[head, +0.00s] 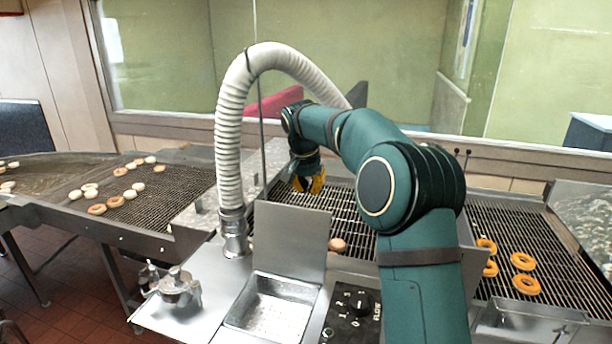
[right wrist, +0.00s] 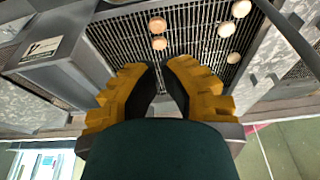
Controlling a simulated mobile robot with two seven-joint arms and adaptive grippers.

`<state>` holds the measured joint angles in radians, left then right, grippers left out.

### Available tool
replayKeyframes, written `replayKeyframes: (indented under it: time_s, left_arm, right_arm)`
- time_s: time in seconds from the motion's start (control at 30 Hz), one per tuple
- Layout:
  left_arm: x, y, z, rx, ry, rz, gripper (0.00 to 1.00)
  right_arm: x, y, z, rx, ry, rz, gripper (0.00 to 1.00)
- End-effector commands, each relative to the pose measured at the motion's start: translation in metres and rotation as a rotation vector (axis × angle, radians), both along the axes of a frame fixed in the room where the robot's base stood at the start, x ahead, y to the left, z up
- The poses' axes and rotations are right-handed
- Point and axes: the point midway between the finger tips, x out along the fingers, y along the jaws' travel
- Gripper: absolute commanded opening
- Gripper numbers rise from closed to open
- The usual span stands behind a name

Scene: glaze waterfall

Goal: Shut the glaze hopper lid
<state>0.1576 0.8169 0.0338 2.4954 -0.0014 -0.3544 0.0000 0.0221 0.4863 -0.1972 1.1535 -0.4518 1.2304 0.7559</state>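The glaze hopper is a shallow metal box (head: 270,307) at the front centre of the head view. Its flat grey lid (head: 290,243) stands upright along the hopper's back edge, so the hopper is open. My right gripper (head: 308,185), with yellow fingers, is behind the lid's upper right corner, over the conveyor and apart from the lid. In the right wrist view, the gripper (right wrist: 160,68) has a narrow gap between its dark finger pads and nothing between them. I cannot make out the lid there with certainty. My left gripper is not in view.
A ribbed white hose (head: 229,150) rises left of the lid, with a thin upright rod (head: 261,130) beside it. A control panel (head: 352,308) with a black knob is right of the hopper. Wire conveyors (head: 178,187) carry doughnuts, including several orange ones (head: 525,284) at right.

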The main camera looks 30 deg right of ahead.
Motion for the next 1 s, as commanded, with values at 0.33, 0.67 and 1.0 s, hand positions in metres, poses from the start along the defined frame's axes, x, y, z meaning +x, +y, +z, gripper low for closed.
replayKeyframes:
  time_s: [0.33, 0.67, 1.0]
  left_arm:
    - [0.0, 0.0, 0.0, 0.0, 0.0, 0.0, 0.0]
    - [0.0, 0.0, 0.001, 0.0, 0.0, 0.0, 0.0]
    - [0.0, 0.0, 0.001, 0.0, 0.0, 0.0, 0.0]
  right_arm:
    - [-0.007, 0.009, -0.034, 0.0, 0.0, 0.003, 0.0]
    - [-0.019, 0.022, -0.033, -0.001, -0.001, 0.0, 0.0]
    - [-0.019, 0.023, -0.033, -0.002, -0.001, 0.0, 0.0]
